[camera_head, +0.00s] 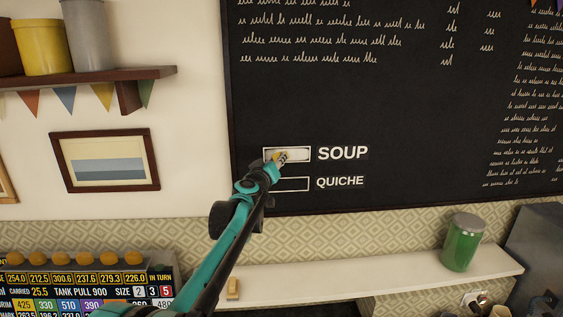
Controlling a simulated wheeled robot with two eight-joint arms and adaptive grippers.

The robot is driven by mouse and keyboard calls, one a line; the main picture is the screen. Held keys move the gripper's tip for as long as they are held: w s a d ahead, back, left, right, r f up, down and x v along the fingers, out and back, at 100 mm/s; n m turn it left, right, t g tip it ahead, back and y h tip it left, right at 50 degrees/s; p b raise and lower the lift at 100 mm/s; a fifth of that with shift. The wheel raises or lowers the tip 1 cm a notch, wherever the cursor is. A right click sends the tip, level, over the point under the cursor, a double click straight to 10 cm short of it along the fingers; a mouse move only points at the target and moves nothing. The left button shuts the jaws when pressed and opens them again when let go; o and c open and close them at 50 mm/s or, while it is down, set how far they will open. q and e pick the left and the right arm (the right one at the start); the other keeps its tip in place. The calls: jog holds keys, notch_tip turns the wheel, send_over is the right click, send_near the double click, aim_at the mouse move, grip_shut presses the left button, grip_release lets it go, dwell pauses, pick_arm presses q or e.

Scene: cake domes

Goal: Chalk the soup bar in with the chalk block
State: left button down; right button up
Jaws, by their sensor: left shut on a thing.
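The soup bar (301,154) is a white-outlined box on the blackboard (400,110), left of the word SOUP. Pale chalk shows over much of its inside; my gripper and what it holds hide part of its lower middle. My left gripper (280,158) reaches up from below and is shut on a small yellowish block, which I take to be the chalk block (277,155), mostly hidden by the fingers. The block is at the bar's face; I cannot tell whether it touches. My right gripper is not in view.
The quiche bar (295,184), outlined and dark inside, lies just below, partly behind my arm. A white ledge (380,278) holds a small tan block (233,289) and a green jar (463,242). A framed picture (105,160) and a shelf (100,76) are at left.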

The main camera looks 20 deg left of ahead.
pick_arm(q)
jog(key=s+a, duration=0.3)
jog(key=a, duration=0.4)
dwell(0.6)
jog(key=s+d, duration=0.3)
jog(key=s, duration=0.4)
jog(key=shift+s, duration=0.15)
dwell(0.4)
